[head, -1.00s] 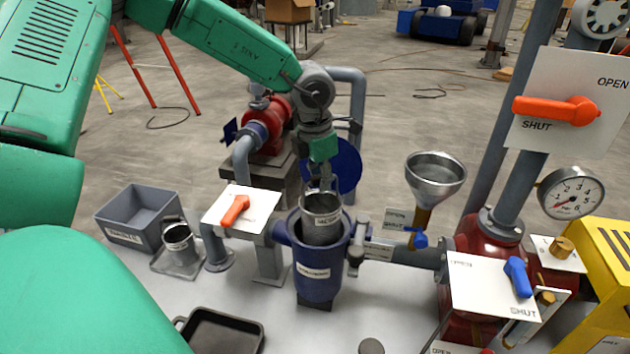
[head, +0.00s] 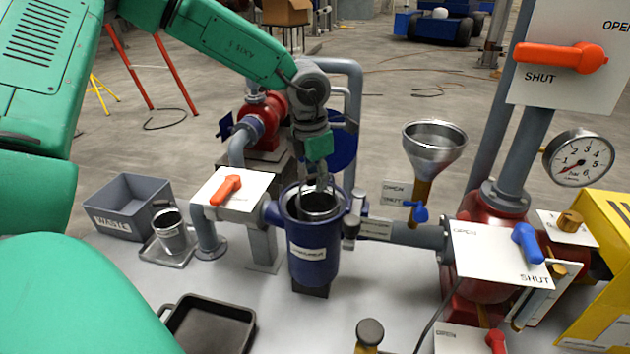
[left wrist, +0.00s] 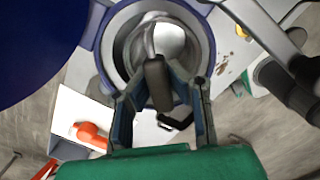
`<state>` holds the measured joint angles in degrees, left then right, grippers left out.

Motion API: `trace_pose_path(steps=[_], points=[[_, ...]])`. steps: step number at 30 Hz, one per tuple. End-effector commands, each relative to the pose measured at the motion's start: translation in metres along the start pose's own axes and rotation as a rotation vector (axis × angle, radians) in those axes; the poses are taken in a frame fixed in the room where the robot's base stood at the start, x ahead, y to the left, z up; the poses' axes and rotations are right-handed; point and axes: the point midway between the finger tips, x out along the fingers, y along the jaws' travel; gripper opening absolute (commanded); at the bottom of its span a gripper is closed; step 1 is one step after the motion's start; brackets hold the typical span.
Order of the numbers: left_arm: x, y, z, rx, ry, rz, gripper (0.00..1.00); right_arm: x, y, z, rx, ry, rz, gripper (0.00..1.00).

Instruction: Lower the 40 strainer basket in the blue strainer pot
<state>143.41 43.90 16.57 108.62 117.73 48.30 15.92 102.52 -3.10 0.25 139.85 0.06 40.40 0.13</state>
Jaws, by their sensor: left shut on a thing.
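The blue strainer pot (head: 313,267) stands upright on the bench, a white label on its front. The strainer basket (head: 318,203) is a grey metal cup sitting inside the pot's mouth, with only its rim and upper inside showing. My left gripper (head: 319,178) is above the pot, shut on the basket's handle. In the left wrist view its fingers (left wrist: 163,105) close around the dark handle grip (left wrist: 158,85), and the basket (left wrist: 165,45) lies within the pot's ring (left wrist: 207,50). The basket's number cannot be read, and its bottom is hidden. My right gripper is not in view.
A second metal basket (head: 171,234) stands on a small tray beside the grey WASTE bin (head: 125,207). A black tray (head: 207,326) lies at the front. A funnel (head: 433,150), an orange-handled valve plate (head: 228,191) and pipes flank the pot closely.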

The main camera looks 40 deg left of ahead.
Motion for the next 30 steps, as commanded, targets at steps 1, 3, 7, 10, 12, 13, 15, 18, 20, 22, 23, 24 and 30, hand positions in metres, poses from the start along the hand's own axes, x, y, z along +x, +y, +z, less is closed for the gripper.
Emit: trace_pose_path(steps=[1,3,7,10,12,13,15,18,20,22,23,24,30], points=[[0.008,0.002,-0.001,-0.003,-0.002,-0.003,0.0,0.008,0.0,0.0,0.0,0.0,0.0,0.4],[0.013,0.004,-0.003,-0.004,-0.001,-0.006,0.0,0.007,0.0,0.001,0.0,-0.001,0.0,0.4],[0.023,0.006,-0.005,-0.005,-0.001,-0.008,0.0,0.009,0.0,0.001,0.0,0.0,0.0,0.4],[0.031,0.006,-0.005,-0.005,-0.002,-0.008,0.0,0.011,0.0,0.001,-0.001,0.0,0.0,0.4],[0.036,0.004,-0.005,-0.004,-0.002,-0.006,0.0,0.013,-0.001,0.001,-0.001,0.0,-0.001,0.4],[0.038,0.004,-0.006,-0.004,-0.001,-0.005,0.0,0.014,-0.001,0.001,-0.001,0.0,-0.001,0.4],[0.043,0.003,-0.006,-0.003,0.0,-0.004,0.0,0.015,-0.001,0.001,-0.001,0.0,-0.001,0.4],[0.05,0.0,-0.006,-0.003,0.0,-0.001,0.0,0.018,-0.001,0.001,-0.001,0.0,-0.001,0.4],[0.054,-0.001,-0.006,-0.003,0.0,0.0,0.0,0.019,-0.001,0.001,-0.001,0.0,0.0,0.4],[0.06,-0.001,-0.007,-0.002,0.001,0.001,0.0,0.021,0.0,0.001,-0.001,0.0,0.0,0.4],[0.063,-0.001,-0.007,-0.002,0.001,0.0,0.0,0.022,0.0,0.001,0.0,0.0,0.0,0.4],[0.066,0.0,-0.008,-0.003,0.0,0.0,0.0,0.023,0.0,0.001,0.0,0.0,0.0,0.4],[0.076,0.004,-0.01,-0.005,-0.002,-0.006,0.0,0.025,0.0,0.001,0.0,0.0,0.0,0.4]])
